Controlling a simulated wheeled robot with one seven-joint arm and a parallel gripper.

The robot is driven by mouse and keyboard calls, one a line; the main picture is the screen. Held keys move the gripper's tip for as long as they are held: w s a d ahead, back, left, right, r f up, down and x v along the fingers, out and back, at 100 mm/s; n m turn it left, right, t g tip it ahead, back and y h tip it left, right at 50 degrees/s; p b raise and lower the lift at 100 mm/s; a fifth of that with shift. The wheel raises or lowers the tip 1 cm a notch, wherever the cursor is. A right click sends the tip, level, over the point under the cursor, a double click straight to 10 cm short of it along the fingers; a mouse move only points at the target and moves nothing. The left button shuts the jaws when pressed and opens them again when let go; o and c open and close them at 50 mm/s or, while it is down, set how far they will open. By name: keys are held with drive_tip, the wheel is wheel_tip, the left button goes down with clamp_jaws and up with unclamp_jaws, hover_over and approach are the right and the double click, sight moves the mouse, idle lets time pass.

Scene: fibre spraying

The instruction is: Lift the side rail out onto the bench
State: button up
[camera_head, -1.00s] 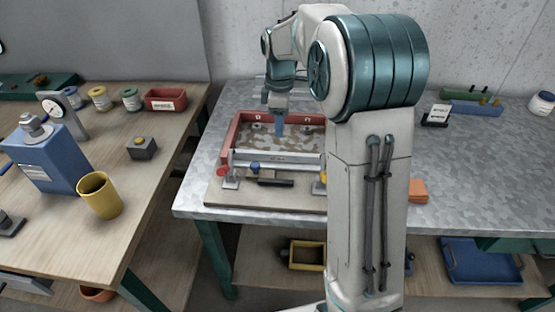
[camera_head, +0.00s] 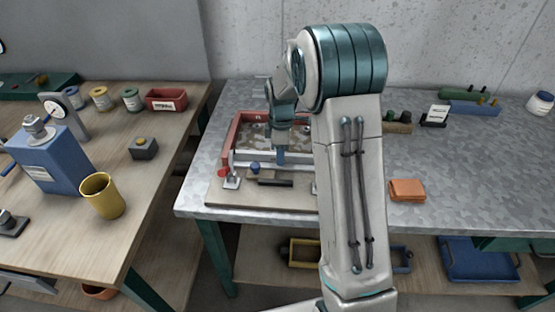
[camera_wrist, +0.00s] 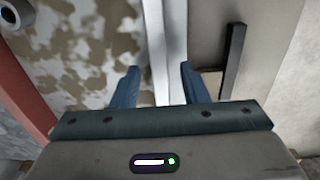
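The side rail is a light grey bar along the front of the red-walled mould box (camera_head: 230,135); it shows in the wrist view as the pale strip (camera_wrist: 155,40). My gripper (camera_head: 280,158) is over the front of the box, at the rail. In the wrist view my gripper's two blue fingers (camera_wrist: 158,72) stand apart, one on each side of the rail, with small gaps. The gripper is open and holds nothing. Depth between fingertips and rail is hard to tell. My arm hides the box's right end in the head view.

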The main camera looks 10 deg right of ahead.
clamp_jaws()
drive_tip(key=shift+r, duration=0.2)
